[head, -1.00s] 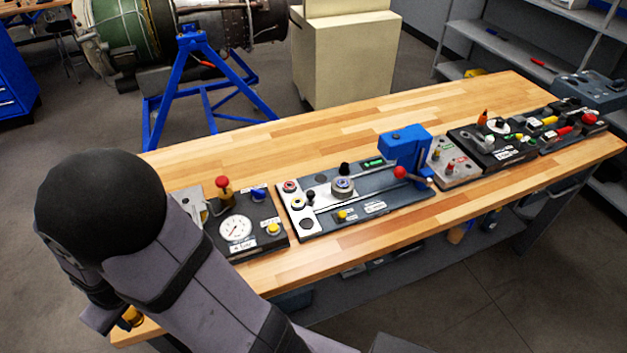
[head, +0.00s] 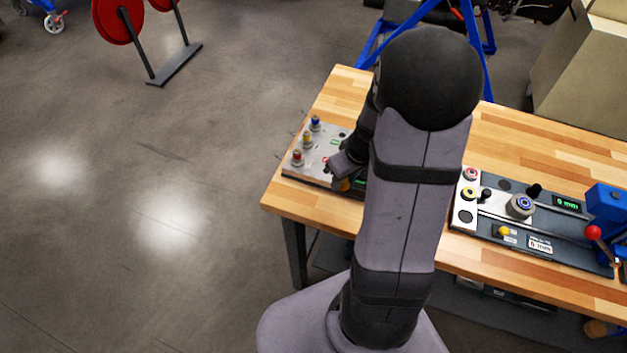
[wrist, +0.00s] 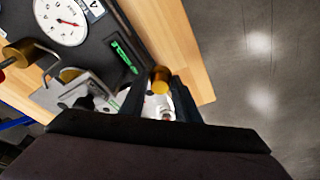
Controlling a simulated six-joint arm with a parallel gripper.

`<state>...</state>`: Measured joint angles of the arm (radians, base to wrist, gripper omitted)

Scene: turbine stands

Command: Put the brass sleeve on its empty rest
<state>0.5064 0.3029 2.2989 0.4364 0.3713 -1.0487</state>
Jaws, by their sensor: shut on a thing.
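My gripper (wrist: 160,98) shows in the wrist view with its two dark fingers on either side of a small brass sleeve (wrist: 160,78), and it is shut on it. In the head view my gripper (head: 345,172) is partly hidden behind my arm, with a bit of the brass sleeve (head: 343,185) showing below it. It is above or beside a grey plate (head: 312,165) at the left end of the bench. Two other brass pieces (wrist: 18,52) (wrist: 70,74) are by grey bent brackets in the wrist view. I cannot tell which rest is empty.
Red, yellow and blue knobs (head: 306,138) stand on the grey plate. A white dial (wrist: 60,20) and green display (wrist: 124,57) are on a dark panel. Another panel (head: 535,225) with a blue block lies to the right. Bare wood (head: 345,90) shows behind the plate.

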